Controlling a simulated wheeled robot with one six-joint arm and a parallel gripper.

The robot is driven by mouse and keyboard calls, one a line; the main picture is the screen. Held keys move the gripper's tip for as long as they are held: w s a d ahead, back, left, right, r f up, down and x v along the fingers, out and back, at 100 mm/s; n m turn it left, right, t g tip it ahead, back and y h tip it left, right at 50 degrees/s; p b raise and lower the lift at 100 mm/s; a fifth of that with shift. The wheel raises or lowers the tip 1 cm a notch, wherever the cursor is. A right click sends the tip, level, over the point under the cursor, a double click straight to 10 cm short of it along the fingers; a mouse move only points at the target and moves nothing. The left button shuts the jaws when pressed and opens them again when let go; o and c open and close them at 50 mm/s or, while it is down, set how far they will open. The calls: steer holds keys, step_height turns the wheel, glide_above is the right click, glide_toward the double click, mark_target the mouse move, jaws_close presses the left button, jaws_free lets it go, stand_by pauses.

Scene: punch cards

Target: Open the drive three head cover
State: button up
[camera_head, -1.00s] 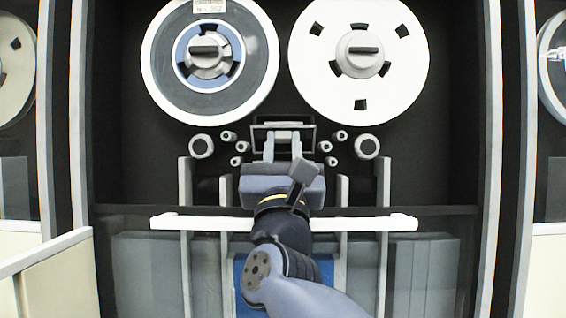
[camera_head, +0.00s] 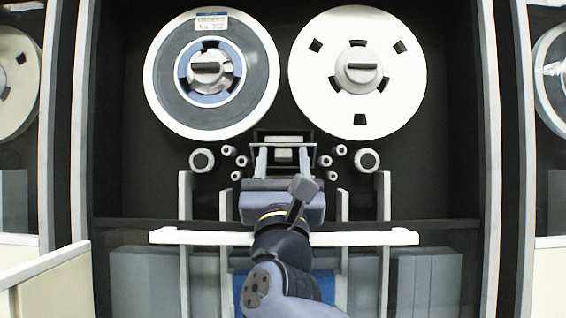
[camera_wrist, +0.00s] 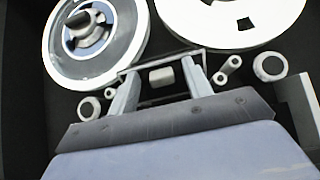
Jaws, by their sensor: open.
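The drive's head assembly, a dark frame with a pale block inside (camera_head: 284,154), sits below and between the two reels. It also shows in the wrist view (camera_wrist: 161,76). I cannot tell a separate cover from the frame. My gripper (camera_head: 282,160) is open, its two pale fingers pointing up in front of the head assembly. In the wrist view the fingers (camera_wrist: 160,88) stand either side of the pale block with a gap between them. Whether they touch the frame I cannot tell.
A tape reel with a blue hub (camera_head: 176,92) is at upper left, an empty white reel (camera_head: 405,90) at upper right. Small rollers (camera_head: 367,160) flank the head. A white horizontal bar (camera_head: 370,238) crosses below, near my arm. A cream panel (camera_head: 55,285) stands at lower left.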

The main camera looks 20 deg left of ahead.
steer(key=b+v, duration=0.1)
steer(key=v, duration=1)
steer(key=shift+r, duration=0.1)
steer(key=shift+c, duration=0.2)
steer(key=shift+a+r+h, duration=0.1)
steer(key=shift+r+h, duration=0.05)
steer(key=shift+h, duration=0.15)
steer(key=shift+c, duration=0.7)
steer(key=s+a+r+m+g+h+p, duration=0.15)
steer(key=m+g+h+p, duration=0.3)
steer(key=m+p, duration=0.65)
steer(key=a+r+m+g+h+p, duration=0.25)
steer(key=m+h+p, duration=0.25)
steer(key=m+p, duration=0.6)
steer(key=shift+m+g+y, duration=0.25)
steer(key=shift+m+g, duration=0.05)
steer(key=shift+m, duration=0.2)
steer(key=w, duration=0.3)
steer(key=w+d, duration=0.1)
steer(key=w, duration=0.3)
steer(key=w+d+r, duration=0.1)
steer(key=w, duration=0.3)
steer(key=shift+a, duration=0.1)
steer(key=shift+c, duration=0.2)
